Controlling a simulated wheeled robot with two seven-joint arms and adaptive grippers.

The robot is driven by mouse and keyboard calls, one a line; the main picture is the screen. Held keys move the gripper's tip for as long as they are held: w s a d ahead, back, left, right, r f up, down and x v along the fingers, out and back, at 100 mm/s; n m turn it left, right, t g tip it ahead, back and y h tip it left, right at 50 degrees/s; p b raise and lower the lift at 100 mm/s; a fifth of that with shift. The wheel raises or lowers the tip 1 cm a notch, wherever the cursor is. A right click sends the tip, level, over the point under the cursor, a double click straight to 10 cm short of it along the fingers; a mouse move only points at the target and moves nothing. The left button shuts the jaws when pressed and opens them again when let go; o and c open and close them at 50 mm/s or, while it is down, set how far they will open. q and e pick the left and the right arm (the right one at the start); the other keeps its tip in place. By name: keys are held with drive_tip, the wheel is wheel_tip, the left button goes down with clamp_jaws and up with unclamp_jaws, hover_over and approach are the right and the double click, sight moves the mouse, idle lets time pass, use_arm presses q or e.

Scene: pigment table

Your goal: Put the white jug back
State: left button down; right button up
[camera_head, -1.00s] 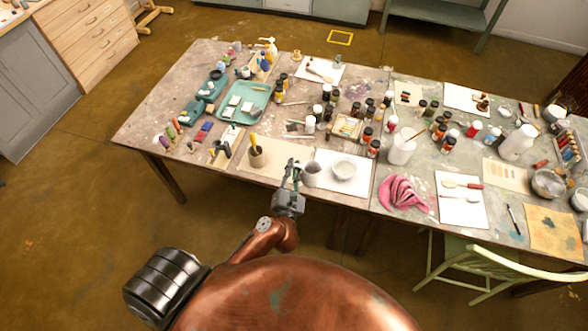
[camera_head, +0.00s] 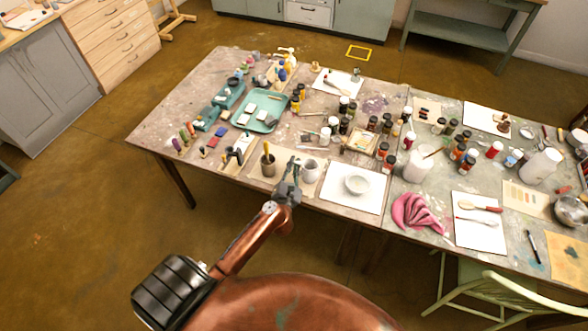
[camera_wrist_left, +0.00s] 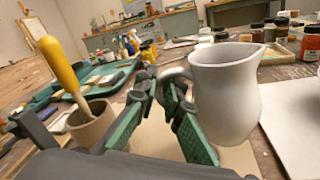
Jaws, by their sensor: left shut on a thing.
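The white jug (camera_head: 311,170) is upright, between the brown cup and the white bowl. It also shows large in the left wrist view (camera_wrist_left: 228,100). My left gripper (camera_head: 292,172) is shut on its handle, on the jug's left side; in the wrist view the green-padded fingers (camera_wrist_left: 163,92) close around it. The jug is over or on the beige sheet (camera_head: 260,184); I cannot tell whether its base touches. My right gripper is not in view.
The brown cup (camera_head: 268,168) with a yellow-handled tool stands close left of my gripper. The white bowl (camera_head: 357,185) sits on a white sheet (camera_head: 340,202) to the right. Several paint bottles stand behind. A pink cloth (camera_head: 418,212) lies farther right.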

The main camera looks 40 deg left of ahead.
use_arm(q)
wheel_tip(320, 180, down, 4)
drive_tip(key=shift+w+a+r+b, duration=0.1)
drive_tip(key=shift+w+r+b, duration=0.05)
drive_tip(key=shift+b, duration=0.7)
drive_tip(key=shift+r, duration=0.2)
drive_tip(key=shift+f, duration=0.15)
drive_tip(key=c, duration=2)
unclamp_jaws()
drive_tip(key=shift+c, duration=0.2)
drive_tip(key=shift+s, duration=0.2)
drive_tip(key=v, duration=1.1)
drive_tip(key=shift+s, duration=0.35)
